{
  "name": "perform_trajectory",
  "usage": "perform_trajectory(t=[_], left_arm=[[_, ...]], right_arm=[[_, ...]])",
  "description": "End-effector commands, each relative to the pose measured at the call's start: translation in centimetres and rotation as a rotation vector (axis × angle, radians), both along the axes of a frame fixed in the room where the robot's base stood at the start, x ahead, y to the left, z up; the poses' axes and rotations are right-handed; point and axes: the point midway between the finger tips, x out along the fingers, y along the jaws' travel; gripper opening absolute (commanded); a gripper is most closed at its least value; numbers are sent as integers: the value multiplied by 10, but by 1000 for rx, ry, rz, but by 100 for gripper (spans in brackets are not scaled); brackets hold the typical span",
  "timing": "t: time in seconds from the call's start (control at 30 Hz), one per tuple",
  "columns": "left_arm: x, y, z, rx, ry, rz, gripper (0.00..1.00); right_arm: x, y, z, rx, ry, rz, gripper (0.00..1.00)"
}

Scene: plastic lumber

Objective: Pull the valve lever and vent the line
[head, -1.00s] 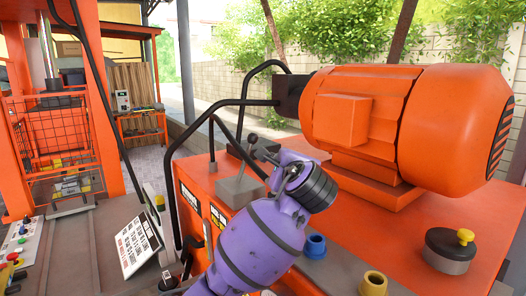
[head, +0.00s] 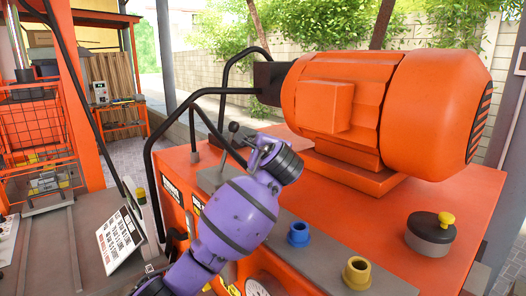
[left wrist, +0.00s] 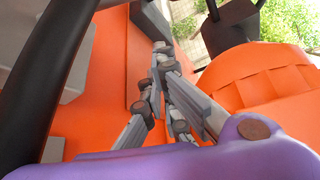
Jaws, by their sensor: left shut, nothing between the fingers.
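My purple left arm reaches in from below in the head view. Its gripper (head: 259,148) is just right of the lever and partly overlaps the view behind it; I cannot tell whether it touches the lever. In the left wrist view the gripper (left wrist: 159,48) has its grey fingers closed together with nothing between them, above the orange surface. The lever's base is partly hidden by my arm. My right gripper is not in view.
A large orange motor (head: 400,100) fills the right of the machine top. Black bent pipes (head: 150,180) arch around the lever's left side. A blue fitting (head: 298,234), a yellow fitting (head: 357,273) and a black cap with a yellow knob (head: 430,232) stand along the top.

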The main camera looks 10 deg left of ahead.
Motion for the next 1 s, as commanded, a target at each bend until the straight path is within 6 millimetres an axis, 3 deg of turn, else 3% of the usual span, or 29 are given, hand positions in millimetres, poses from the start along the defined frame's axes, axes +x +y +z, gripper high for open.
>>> perform_trajectory(t=[0.07,0.2,0.33,1.0], left_arm=[[16,7,-6,1,4,3,0],[1,22,12,-1,-10,0,0],[-6,31,16,0,-8,1,0],[-2,35,11,-19,-22,0,0]], right_arm=[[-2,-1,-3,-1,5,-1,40],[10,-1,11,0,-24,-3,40],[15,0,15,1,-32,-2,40],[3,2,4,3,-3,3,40]])
